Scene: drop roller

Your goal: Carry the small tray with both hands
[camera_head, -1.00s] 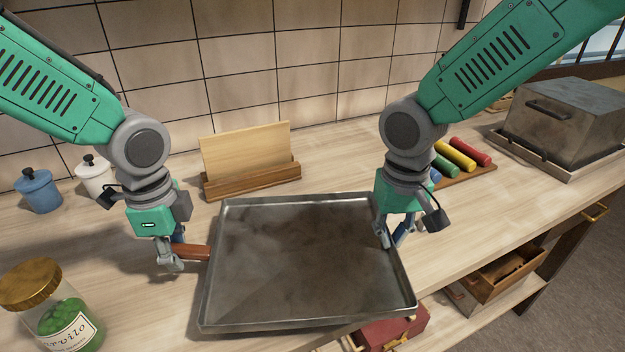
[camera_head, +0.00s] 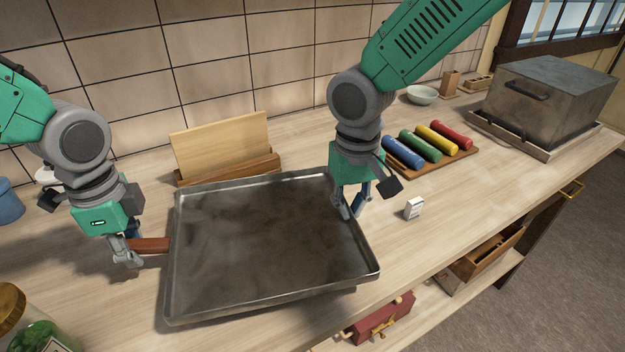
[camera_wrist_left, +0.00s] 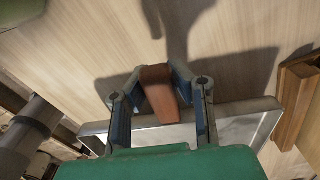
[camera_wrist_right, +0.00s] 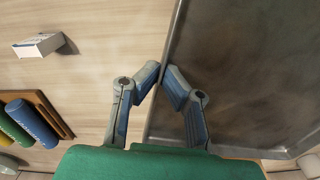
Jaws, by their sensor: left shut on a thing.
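The metal tray (camera_head: 265,240) is a shallow, dark-stained rectangle at the front of the counter, with a brown handle (camera_head: 150,245) on its left side. My left gripper (camera_head: 130,254) is shut on this handle; the left wrist view shows the handle (camera_wrist_left: 160,95) between the fingers. My right gripper (camera_head: 347,210) is at the tray's right rim. In the right wrist view its fingertips (camera_wrist_right: 161,74) close in from both sides of the rim, which looks pinched between them. No right handle shows. A shadow lies under the tray's front edge; whether it is clear of the counter is hard to tell.
A small white box (camera_head: 413,208) stands right of the tray. Coloured rollers (camera_head: 428,144) lie on a wooden rack behind it, and a metal box (camera_head: 550,100) is further right. A wooden board stand (camera_head: 225,150) is behind the tray. A jar (camera_head: 38,335) is at front left.

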